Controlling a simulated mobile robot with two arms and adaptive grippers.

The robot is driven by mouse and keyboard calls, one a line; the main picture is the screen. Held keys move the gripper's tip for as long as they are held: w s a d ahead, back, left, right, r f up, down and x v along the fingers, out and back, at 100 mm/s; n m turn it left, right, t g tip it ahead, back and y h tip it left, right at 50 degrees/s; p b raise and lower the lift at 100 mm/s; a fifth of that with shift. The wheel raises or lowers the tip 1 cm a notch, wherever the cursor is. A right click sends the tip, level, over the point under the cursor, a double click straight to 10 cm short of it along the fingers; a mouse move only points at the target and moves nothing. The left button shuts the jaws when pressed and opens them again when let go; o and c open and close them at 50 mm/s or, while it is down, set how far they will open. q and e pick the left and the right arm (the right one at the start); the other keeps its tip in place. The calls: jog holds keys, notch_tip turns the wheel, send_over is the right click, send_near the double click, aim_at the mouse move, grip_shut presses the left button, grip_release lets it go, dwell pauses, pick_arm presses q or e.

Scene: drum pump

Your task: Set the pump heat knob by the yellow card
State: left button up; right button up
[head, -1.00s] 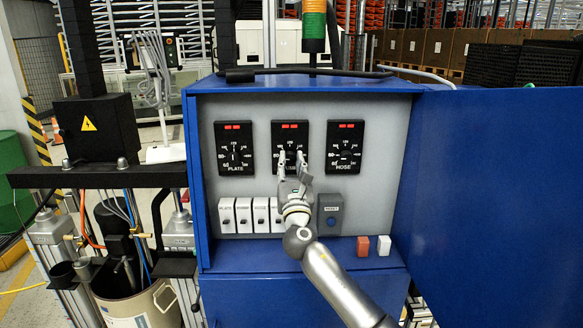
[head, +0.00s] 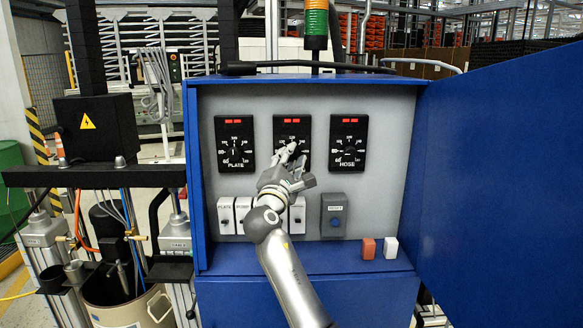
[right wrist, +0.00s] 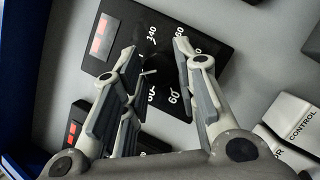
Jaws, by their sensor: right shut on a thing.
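The middle black dial plate (head: 292,130) is the pump dial, on the grey panel inside the blue cabinet. Its knob (right wrist: 160,66) is dark and sits between the fingertips in the right wrist view. My right gripper (head: 290,152) reaches up from below and is shut on the knob; its fingers (right wrist: 155,52) lie on either side of it. The fingers hide most of the pump lettering and pointer, so I cannot read the setting. The yellow card does not show clearly in either view. My left gripper is not in view.
The plate dial (head: 235,143) and hose dial (head: 349,142) flank the middle one. The open blue door (head: 500,180) stands at the right.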

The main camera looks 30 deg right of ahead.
jog(key=shift+w+a+r+m+g+y+b, duration=0.1)
jog(key=shift+m+g, duration=0.45)
jog(key=shift+m, duration=0.8)
jog(key=shift+s+r+m+g+y+b, duration=0.15)
jog(key=shift+m+g, duration=0.35)
jog(key=shift+m, duration=0.8)
jog(key=shift+w+a+r+m+g+y+b, duration=0.15)
jog(key=shift+m+g, duration=0.4)
jog(key=shift+m, duration=0.8)
jog(key=shift+d, duration=0.1)
jog(key=o, duration=1)
jog(key=shift+w+f, duration=0.15)
jog(key=shift+o, duration=0.2)
jog(key=v, duration=1.2)
